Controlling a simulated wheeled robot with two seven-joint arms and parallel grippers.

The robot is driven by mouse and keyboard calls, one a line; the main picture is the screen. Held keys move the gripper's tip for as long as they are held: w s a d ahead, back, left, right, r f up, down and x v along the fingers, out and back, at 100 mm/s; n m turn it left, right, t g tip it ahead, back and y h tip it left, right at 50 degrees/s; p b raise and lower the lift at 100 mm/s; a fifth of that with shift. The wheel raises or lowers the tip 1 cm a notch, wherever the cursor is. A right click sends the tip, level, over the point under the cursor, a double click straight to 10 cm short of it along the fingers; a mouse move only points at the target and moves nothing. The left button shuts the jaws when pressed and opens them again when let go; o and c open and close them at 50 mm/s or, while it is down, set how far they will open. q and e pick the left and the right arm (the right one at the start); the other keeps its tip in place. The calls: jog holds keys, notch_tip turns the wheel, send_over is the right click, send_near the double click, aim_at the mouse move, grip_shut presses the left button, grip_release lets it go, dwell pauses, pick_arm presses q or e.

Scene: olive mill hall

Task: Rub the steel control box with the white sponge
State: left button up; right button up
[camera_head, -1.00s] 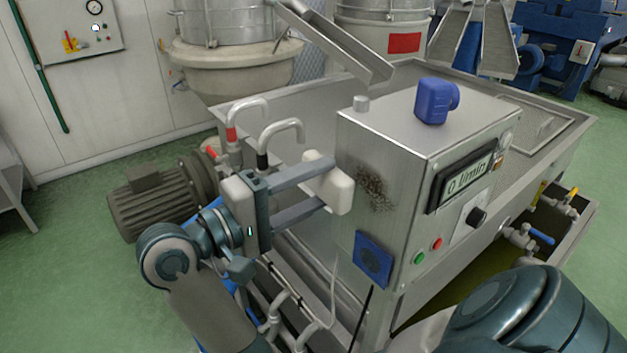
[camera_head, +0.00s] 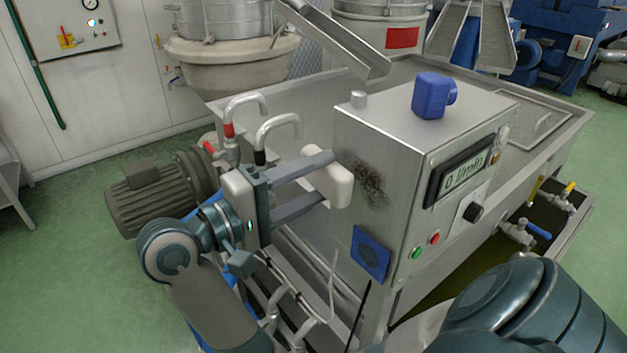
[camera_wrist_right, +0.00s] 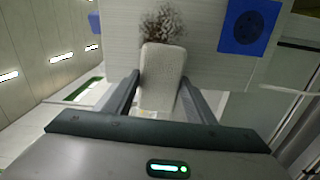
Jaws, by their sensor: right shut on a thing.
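The steel control box (camera_head: 352,211) stands at the centre in the head view, with a dark speckled stain (camera_head: 372,186) on its left face. The stain also shows at the top of the right wrist view (camera_wrist_right: 162,24). My right gripper (camera_head: 320,178) is shut on the white sponge (camera_head: 338,186), to the left of this face. The sponge (camera_wrist_right: 163,72) sticks out past the fingertips, its far end just below the stain in the wrist view. I cannot tell whether it touches the steel. My left gripper is not in view.
A blue square plate (camera_head: 370,255) sits low on the stained face. A blue object (camera_head: 430,97) stands on top of the box. Bent pipes (camera_head: 272,128) rise behind my right gripper, with a motor (camera_head: 152,200) to the left. Valves (camera_head: 530,235) are at the right.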

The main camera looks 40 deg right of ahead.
jog(key=shift+s+d+b, duration=0.15)
jog(key=shift+d+b, duration=0.5)
jog(key=shift+d, duration=0.3)
jog(key=shift+s+f, duration=0.1)
